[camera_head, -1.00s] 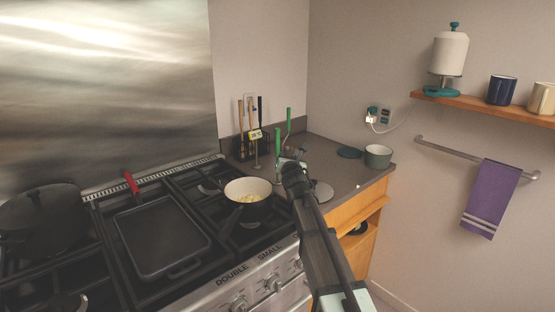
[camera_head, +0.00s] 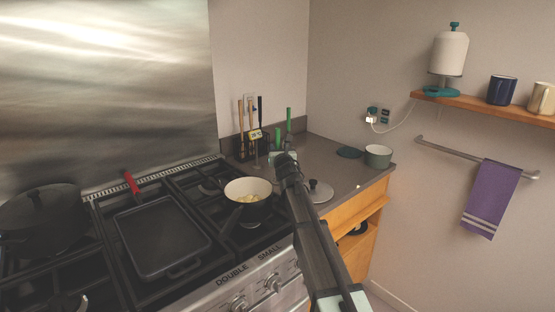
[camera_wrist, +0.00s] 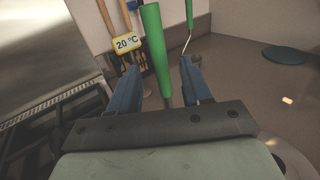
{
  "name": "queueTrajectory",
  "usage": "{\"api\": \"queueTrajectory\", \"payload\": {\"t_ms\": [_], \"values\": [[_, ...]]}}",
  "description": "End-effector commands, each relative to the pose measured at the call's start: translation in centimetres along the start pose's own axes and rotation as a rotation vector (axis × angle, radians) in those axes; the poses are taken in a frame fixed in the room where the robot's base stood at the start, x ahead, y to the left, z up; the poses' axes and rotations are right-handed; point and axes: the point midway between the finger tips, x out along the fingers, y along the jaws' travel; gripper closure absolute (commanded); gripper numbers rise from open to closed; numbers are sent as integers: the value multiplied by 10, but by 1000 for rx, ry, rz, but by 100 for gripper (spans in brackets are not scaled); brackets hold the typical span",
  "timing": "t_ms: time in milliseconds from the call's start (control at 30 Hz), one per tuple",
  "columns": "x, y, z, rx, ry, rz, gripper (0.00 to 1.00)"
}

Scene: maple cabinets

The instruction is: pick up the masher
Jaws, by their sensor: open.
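Two green-handled utensils stand upright on the counter. The nearer green handle (camera_wrist: 154,45) rises between the two blue fingers of my gripper (camera_wrist: 159,68) in the wrist view. Its top also shows in the head view (camera_head: 278,136), just above my gripper (camera_head: 283,157). The farther green handle (camera_wrist: 189,12) has a thin bent metal shaft and stands behind the right finger; it also shows in the head view (camera_head: 289,116). The working ends are hidden or too small, so I cannot tell which one is the masher. My gripper is open, with nothing clamped.
Wooden-handled utensils (camera_head: 241,115) and a yellow 20 °C tag (camera_wrist: 127,43) stand close on the left. A pan (camera_head: 248,190) sits on the stove. A lid (camera_head: 320,192) lies right of my arm, and a grey-green pot (camera_head: 378,156) stands at the counter's right.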

Motion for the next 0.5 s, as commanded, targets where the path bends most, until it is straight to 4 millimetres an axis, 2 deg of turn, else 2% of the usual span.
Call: {"api": "queueTrajectory", "payload": {"t_ms": [167,500], "values": [[10,0,2,1,0,0,52],[51,1,7,1,0,0,52]]}}
